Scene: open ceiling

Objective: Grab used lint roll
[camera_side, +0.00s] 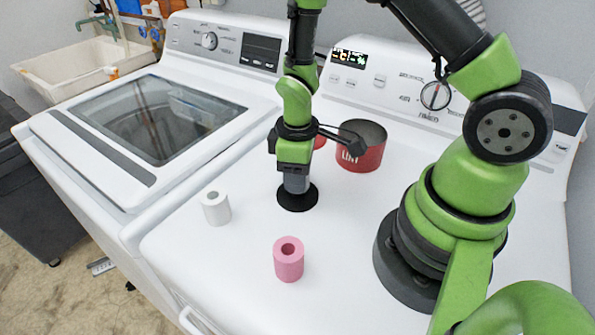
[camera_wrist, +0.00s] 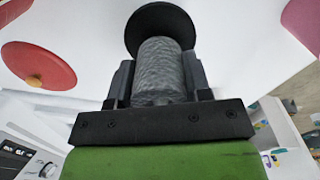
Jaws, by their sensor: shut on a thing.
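The used lint roll (camera_wrist: 160,68) is a grey, fuzzy cylinder in the wrist view, with a black disc (camera_wrist: 160,22) at its far end. My gripper (camera_wrist: 158,82) is shut on the roll, with one finger on each side of it. In the side view, my gripper (camera_side: 294,172) points down at the middle of the white machine top. The grey roll (camera_side: 296,184) shows just below it, partly hidden by the fingers. The black disc (camera_side: 297,198) is at or just above the surface; I cannot tell if it touches.
A white roll (camera_side: 215,208) stands to the left and a pink roll (camera_side: 288,260) stands in front. A red can (camera_side: 363,147) with lettering stands open behind. A red lid (camera_wrist: 36,66) with a wooden knob lies nearby. A washer (camera_side: 165,115) adjoins on the left.

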